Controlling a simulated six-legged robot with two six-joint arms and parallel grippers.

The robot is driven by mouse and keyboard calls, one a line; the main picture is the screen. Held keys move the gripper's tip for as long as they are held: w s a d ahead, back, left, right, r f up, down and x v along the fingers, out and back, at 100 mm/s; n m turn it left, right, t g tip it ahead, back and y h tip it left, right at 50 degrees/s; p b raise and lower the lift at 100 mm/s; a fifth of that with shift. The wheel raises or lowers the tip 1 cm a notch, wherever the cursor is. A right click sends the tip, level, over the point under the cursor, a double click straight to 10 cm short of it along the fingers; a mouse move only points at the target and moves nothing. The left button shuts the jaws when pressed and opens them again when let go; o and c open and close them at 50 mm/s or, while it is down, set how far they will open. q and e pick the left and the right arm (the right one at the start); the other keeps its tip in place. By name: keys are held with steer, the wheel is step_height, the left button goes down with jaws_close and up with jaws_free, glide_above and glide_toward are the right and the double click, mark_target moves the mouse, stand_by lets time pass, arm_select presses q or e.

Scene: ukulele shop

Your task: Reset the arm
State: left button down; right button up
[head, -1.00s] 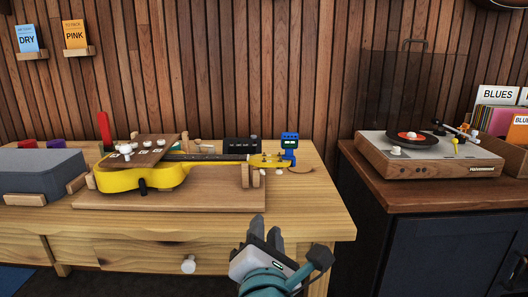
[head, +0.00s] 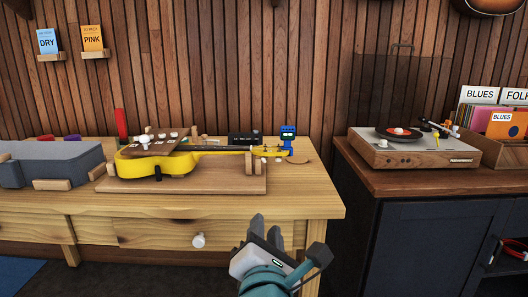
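My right gripper (head: 266,228) is at the bottom centre of the head view, in front of the wooden bench, with its dark fingers pointing up and away. Nothing shows between the fingers, but their gap is too small to judge. My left gripper is out of view. The record player (head: 414,150) stands on the dark cabinet at the right, well beyond my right gripper. A black record (head: 386,137) with a red label lies on it. Its small tonearm (head: 434,126) is at the right of the record; whether it rests or hovers is too small to tell.
A yellow ukulele (head: 142,168) lies on a wooden board (head: 180,184) on the bench (head: 285,200), with a blue tuner (head: 288,134) at its head. A grey case (head: 48,165) is at left. A record crate (head: 494,149) is beside the player. Floor shows between bench and cabinet.

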steer(key=s+d+f+m+g, duration=0.2)
steer(key=f+g, duration=0.2)
steer(key=f, duration=0.7)
steer(key=s+d+f+m+g, duration=0.2)
steer(key=d+f+m+g, duration=0.15)
steer(key=f, duration=0.75)
steer(key=s+d+f+m+g, duration=0.15)
steer(key=f+g, duration=0.35)
steer(key=f, duration=0.6)
steer(key=s+d+f+m+g+y, duration=0.2)
steer(key=s+f+m, duration=0.6)
steer(key=f+m, duration=0.25)
steer(key=s+d+f+m+g+y, duration=0.2)
steer(key=s+f+m+g, duration=0.1)
steer(key=s+f+m, duration=0.7)
step_height(320, 180, up, 31)
steer(key=m+p, duration=0.2)
steer(key=p, duration=2.8)
steer(key=shift+w+d, duration=0.4)
steer(key=shift+w, duration=0.05)
steer(key=shift+f+m, duration=0.15)
steer(key=shift+m, duration=0.1)
